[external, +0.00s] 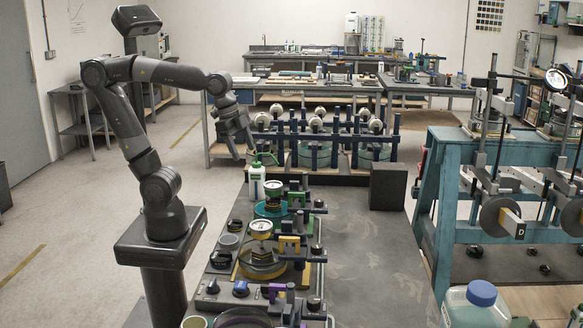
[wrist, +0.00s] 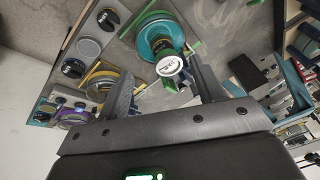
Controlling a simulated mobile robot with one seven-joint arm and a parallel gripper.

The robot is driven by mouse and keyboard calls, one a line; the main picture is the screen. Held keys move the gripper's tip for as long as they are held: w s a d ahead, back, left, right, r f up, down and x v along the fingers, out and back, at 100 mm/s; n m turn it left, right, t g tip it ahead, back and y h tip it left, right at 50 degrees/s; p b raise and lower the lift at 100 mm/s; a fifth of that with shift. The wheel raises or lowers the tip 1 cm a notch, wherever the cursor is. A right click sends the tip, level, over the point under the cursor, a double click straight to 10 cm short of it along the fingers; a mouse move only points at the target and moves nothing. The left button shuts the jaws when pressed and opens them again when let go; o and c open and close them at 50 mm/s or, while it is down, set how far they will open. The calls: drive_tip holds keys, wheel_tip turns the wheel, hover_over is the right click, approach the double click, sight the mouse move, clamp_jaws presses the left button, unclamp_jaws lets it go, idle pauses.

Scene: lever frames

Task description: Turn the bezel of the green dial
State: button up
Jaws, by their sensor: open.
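The green dial (external: 273,188) is a round white-faced gauge over a teal ring (external: 268,211), on the farthest station of the long board. Part of the bezel's lower edge is hard to make out.
A second gauge (external: 261,228) stands over a yellow ring nearer the camera, with a purple station closer still. A white bottle with a green cap (external: 257,178) stands close behind the green dial. A dark block (external: 388,186) sits right. The grey tabletop (external: 365,260) is mostly clear.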

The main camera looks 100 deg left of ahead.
sight(273, 184)
drive_tip(key=w+d+r+m+g, duration=0.2)
drive_tip(key=w+d+m+g, duration=0.15)
drive_tip(key=w+m, duration=0.6)
drive_tip(key=f, duration=1.1)
drive_tip(key=shift+w+a, duration=0.2)
drive_tip(key=shift+a, duration=0.15)
drive_tip(key=c, duration=0.7)
